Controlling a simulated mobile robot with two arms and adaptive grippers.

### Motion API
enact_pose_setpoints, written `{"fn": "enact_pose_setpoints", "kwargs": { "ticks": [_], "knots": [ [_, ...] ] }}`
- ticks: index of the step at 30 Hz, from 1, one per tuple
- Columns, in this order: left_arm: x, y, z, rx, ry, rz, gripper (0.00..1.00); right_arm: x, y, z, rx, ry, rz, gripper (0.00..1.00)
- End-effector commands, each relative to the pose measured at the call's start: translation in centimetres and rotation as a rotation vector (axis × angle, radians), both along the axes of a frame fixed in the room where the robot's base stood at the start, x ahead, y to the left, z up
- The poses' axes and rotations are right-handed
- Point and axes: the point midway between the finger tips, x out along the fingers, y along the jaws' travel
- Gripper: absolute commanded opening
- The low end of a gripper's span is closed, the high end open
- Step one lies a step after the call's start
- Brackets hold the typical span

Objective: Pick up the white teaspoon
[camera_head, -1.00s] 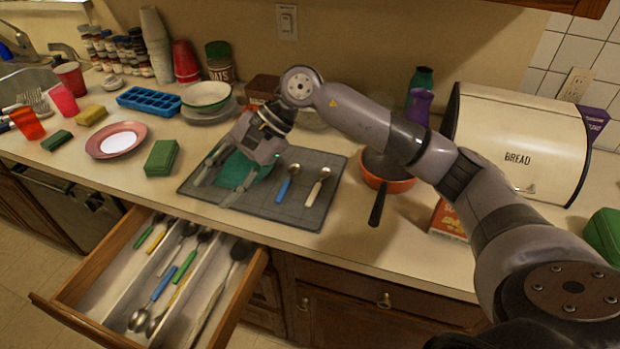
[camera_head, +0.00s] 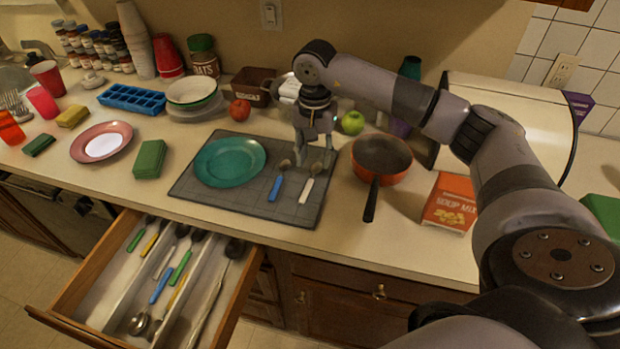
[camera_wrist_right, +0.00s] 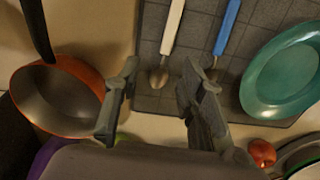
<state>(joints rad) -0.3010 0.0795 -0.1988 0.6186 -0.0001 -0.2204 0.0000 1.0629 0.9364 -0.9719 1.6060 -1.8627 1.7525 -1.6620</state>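The white-handled teaspoon (camera_head: 306,189) lies on the dark grey mat (camera_head: 225,203), right of a blue-handled spoon (camera_head: 276,187). In the right wrist view the white teaspoon (camera_wrist_right: 172,27) points its handle away, and its metal bowl shows between my fingers. My right gripper (camera_head: 313,163) hangs pointing down just behind the spoon bowls, above the mat's back right part. My left gripper does not show.
A teal plate (camera_head: 230,163) lies on the mat left of the spoons. An orange pan (camera_head: 382,158) stands right of the mat, its handle towards the front. A soup mix box (camera_head: 449,202) lies farther right. An open cutlery drawer (camera_head: 75,312) juts out below the counter.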

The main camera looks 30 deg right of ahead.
Motion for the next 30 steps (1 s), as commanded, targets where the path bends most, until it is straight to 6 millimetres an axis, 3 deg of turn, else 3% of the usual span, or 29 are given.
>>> {"fn": "enact_pose_setpoints", "kwargs": {
  "ticks": [8,13,18,26,30],
  "knots": [
    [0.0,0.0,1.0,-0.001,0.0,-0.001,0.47,0.1,0.2,-2.0,0.002,0.001,0.002,0.37],
    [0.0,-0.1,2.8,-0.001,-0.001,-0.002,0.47,0.3,0.8,-4.3,0.002,0.005,0.001,0.37],
    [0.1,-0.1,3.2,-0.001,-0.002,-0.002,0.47,0.4,0.7,-6.5,0.002,0.001,0.0,0.37],
    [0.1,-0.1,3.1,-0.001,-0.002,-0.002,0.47,0.5,0.7,-6.9,0.001,-0.002,0.002,0.37],
    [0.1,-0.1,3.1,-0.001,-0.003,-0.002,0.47,0.5,0.7,-6.9,0.002,-0.001,0.001,0.28]
  ]
}}
